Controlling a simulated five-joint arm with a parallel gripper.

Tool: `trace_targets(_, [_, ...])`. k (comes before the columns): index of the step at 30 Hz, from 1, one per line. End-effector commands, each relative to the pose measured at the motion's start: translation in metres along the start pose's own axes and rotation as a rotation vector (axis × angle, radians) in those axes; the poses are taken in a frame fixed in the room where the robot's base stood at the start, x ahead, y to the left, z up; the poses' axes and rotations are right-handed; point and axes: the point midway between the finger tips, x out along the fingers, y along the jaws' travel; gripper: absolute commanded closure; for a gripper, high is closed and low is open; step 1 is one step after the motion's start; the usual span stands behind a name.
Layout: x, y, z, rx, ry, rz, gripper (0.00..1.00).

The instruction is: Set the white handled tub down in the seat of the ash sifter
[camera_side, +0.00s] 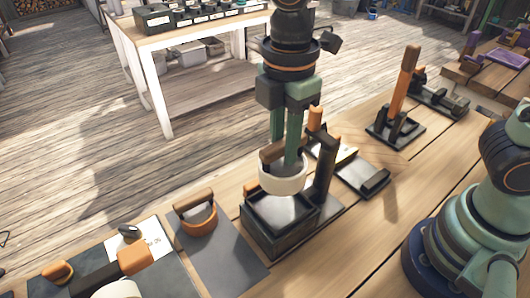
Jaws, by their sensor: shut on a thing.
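The white tub (284,182) with a brown handle (272,152) hangs upright in my gripper (286,155). The green fingers are shut on the tub's handle and partly hide it. What I take to be the ash sifter (262,236) is a black square box with a grey recessed seat (283,209) and a dark upright post (325,170) with an orange top at its right. The tub is above the box's rear part and covers some of the seat. The gap between tub and seat is hard to judge.
An orange-handled ring (197,214) lies on a grey mat left of the sifter. A dark tray (362,178) and an orange upright lever on a black base (397,130) stand to the right. More handled items crowd the front left corner.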

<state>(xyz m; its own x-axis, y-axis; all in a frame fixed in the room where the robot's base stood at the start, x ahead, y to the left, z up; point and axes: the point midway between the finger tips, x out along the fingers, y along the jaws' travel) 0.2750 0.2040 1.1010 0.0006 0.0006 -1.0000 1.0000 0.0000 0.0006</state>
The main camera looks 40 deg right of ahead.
Motion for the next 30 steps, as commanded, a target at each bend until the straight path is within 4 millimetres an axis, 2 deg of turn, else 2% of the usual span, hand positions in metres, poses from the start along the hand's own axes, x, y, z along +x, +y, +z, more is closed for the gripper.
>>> trace_targets(7, [0.007,0.000,0.000,0.000,-0.001,-0.001,1.00])
trace_targets(21, [0.046,0.000,0.000,0.000,-0.002,-0.002,1.00])
trace_targets(30, [0.057,0.000,0.000,0.000,0.000,0.000,1.00])
